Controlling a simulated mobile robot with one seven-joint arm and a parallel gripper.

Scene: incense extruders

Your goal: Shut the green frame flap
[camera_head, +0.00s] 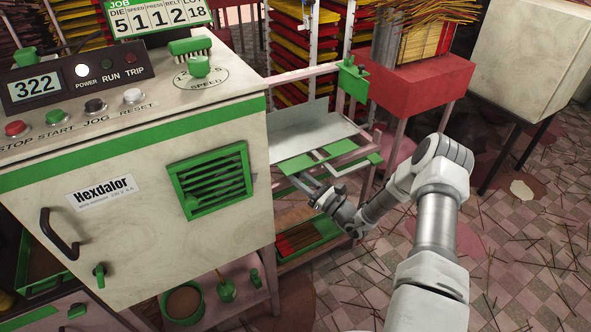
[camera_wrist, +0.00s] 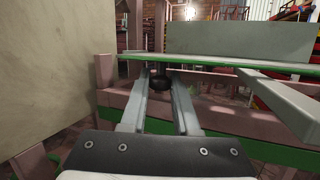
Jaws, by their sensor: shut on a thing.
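The green frame flap (camera_head: 339,148) is an open frame with green and pale bars, in the head view. It lies roughly flat, standing out in front of an upright grey plate (camera_head: 312,118). My gripper (camera_head: 297,179) is at the flap's near left edge, just below it. In the wrist view my gripper's two grey fingers (camera_wrist: 159,84) close around a small dark round knob (camera_wrist: 158,83). A green-edged bar (camera_wrist: 220,64) of the frame crosses just above and beyond the fingertips. How the knob joins the flap is hidden.
A large cream machine cabinet (camera_head: 130,170) with a green vent stands at the left. A red stand (camera_head: 425,82) with bundled sticks is behind the flap. Pink posts and a low green tray (camera_head: 303,240) lie below. Tiled floor (camera_head: 520,250) to the right is open, littered with sticks.

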